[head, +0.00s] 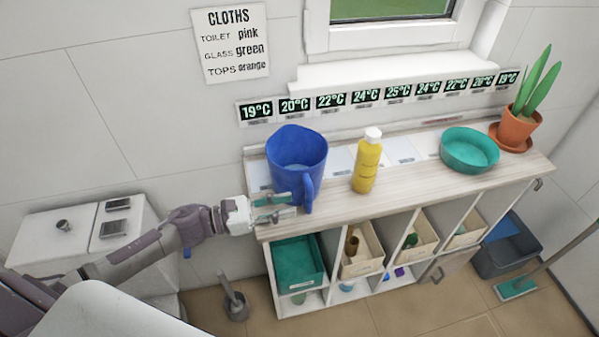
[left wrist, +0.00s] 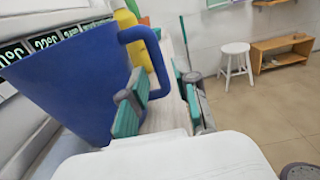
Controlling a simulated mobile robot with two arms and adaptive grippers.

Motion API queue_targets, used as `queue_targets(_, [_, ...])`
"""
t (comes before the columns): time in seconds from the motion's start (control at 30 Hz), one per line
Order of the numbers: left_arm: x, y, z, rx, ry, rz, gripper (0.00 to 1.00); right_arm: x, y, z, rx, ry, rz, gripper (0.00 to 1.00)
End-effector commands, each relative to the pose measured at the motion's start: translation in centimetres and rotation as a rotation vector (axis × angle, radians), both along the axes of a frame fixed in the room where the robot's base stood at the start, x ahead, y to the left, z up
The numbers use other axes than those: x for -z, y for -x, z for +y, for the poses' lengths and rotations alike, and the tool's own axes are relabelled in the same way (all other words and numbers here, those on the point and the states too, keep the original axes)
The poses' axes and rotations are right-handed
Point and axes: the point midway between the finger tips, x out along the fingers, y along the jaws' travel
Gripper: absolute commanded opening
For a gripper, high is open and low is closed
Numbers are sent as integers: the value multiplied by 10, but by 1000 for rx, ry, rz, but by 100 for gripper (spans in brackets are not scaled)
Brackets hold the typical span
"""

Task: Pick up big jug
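The big blue jug (head: 296,155) stands upright at the left end of the wooden shelf top, its handle (head: 309,190) toward the front. My left gripper (head: 289,205) is at the shelf's front left edge, beside the handle, with its two teal-padded fingers apart. In the left wrist view the jug (left wrist: 70,85) fills the left side, and its handle (left wrist: 143,50) is just beyond the left finger. The gap between the fingertips (left wrist: 165,105) looks empty. I cannot tell whether the left finger touches the jug. My right gripper is not in view.
A yellow bottle (head: 367,165) stands right of the jug, then a teal bowl (head: 469,150) and a potted plant (head: 515,130). The shelf unit holds bins, including a teal one (head: 298,262). A mop (head: 517,288) stands at the right. A white stool (left wrist: 236,58) shows in the left wrist view.

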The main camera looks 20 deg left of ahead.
Motion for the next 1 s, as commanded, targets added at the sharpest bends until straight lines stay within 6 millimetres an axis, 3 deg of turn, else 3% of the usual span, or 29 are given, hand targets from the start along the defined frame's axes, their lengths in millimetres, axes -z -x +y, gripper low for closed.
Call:
queue_targets(0.2, [-2, -10, -13, -2, 1, 1, 30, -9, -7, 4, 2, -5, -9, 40])
queue_targets(0.4, [-8, -30, -36, 0, 3, 0, 30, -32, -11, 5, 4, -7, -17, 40])
queue_targets(0.6, [-2, -40, -50, -1, 0, 2, 30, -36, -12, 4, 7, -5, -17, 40])
queue_targets(0.8, [0, -40, -51, -1, 0, 4, 30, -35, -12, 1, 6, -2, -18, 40])
queue_targets(0.83, [0, -40, -51, -1, 0, 4, 29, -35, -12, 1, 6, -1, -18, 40])
queue_targets(1.0, [-1, -40, -51, -1, 0, 3, 0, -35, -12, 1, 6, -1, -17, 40])
